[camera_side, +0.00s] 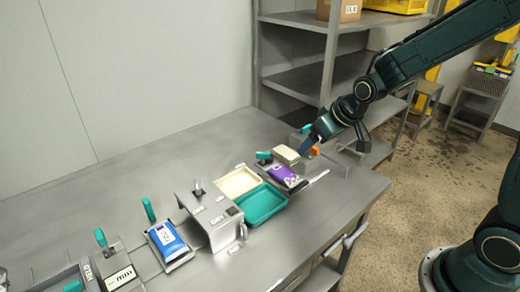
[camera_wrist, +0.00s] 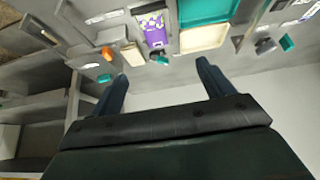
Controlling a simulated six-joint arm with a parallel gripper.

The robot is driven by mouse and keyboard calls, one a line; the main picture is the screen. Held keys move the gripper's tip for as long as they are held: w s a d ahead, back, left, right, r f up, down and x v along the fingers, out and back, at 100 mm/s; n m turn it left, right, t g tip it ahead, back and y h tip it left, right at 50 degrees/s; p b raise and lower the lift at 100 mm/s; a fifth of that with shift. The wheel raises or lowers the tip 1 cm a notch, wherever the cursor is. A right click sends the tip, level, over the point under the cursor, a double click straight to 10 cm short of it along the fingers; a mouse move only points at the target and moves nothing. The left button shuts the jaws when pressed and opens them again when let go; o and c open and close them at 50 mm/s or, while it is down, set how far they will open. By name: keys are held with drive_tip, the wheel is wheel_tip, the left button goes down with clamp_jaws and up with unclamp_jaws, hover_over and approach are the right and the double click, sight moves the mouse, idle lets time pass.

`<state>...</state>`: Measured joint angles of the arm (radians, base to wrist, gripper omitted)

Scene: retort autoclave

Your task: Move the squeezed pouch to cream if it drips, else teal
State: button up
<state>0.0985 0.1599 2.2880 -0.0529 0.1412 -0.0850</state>
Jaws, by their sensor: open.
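A purple pouch (camera_side: 287,177) with yellow and white print lies on a grey stand right of the two trays; it also shows in the wrist view (camera_wrist: 154,30). A blue and white pouch (camera_side: 168,243) lies tilted on a stand left of the grey box. I cannot tell which pouch is the squeezed one, and no drip is visible. The cream tray (camera_side: 238,182) and teal tray (camera_side: 262,205) look empty and sit side by side; the wrist view shows the cream tray (camera_wrist: 203,39) and teal tray (camera_wrist: 204,10). My gripper (camera_wrist: 162,82) is open and empty, beyond the purple pouch.
A grey box device (camera_side: 213,218) stands between the blue pouch and the trays. A beige block (camera_side: 285,154) and an orange knob (camera_side: 313,151) are near my gripper. Several teal-handled fixtures line the steel bench (camera_side: 110,185). Shelving stands behind; the bench's back is clear.

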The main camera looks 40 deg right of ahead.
drive_tip(key=d+x, duration=0.1)
drive_tip(key=x, duration=0.6)
drive_tip(key=shift+f, duration=0.2)
drive_tip(key=shift+w+d+f, duration=0.1)
drive_tip(key=shift+w, duration=0.05)
hover_over(285, 173)
drive_tip(key=s, duration=0.3)
drive_tip(key=shift+f, duration=3.5)
drive_tip(key=shift+f, duration=0.1)
drive_tip(key=shift+x, duration=2.5)
drive_tip(key=c, duration=1.2)
